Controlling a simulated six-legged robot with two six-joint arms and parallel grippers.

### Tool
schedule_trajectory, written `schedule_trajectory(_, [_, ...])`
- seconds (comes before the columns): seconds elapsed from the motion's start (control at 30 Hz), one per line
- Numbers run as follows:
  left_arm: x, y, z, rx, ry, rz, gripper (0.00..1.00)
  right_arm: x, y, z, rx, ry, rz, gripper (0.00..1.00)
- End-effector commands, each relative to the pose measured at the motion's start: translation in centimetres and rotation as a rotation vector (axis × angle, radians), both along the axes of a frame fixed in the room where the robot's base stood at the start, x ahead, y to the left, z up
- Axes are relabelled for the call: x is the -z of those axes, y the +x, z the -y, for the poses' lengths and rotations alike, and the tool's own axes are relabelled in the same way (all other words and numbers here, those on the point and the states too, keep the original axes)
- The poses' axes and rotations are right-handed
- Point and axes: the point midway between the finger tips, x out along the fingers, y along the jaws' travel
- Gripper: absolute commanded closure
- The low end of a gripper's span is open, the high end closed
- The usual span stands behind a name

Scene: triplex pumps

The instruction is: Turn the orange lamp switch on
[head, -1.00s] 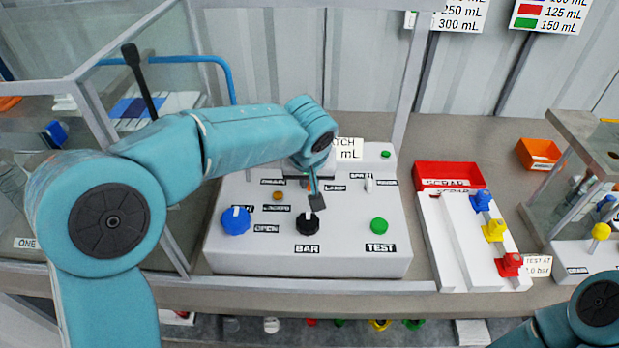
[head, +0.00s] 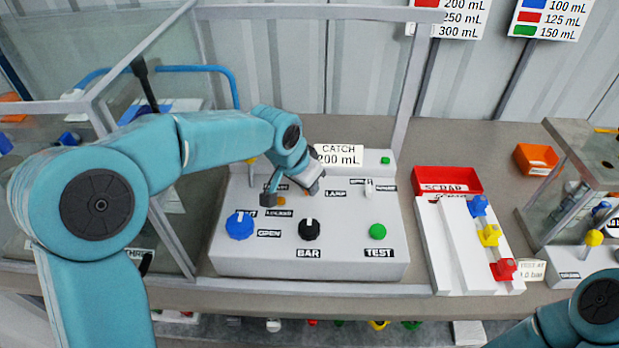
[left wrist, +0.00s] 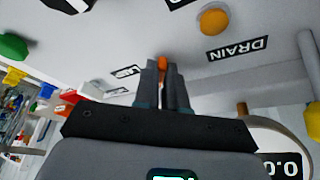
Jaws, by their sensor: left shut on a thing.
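My left gripper (left wrist: 163,72) is shut on the small orange lamp switch (left wrist: 162,62), whose tip shows between its two fingers in the left wrist view. The LAMP label (head: 335,194) lies just right of the gripper in the head view. The switch itself is hidden there behind my wrist. It stands on the white control panel (head: 225,262). My right gripper is out of view; only part of that arm shows at the lower right.
The panel also carries a blue knob (head: 240,226), a black BAR knob (head: 310,230), a green TEST button (head: 378,232) and an orange DRAIN button (left wrist: 213,20). A red scrap bin (head: 447,179) stands to the right. Grey frame posts flank the panel.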

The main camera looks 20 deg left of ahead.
Motion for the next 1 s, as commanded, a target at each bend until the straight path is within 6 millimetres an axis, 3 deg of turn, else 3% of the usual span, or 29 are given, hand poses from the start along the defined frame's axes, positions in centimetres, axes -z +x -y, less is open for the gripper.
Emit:
schedule_trajectory(0.1, [-0.3,0.0,-0.2,0.094,0.0,-0.005,1.0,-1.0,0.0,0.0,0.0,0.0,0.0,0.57])
schedule_trajectory(0.5, [-0.1,0.1,-0.5,0.324,0.0,-0.003,1.0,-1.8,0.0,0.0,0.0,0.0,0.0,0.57])
schedule_trajectory(1.0, [-0.1,0.2,-0.6,0.385,0.003,-0.001,1.0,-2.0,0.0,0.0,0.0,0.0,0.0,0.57])
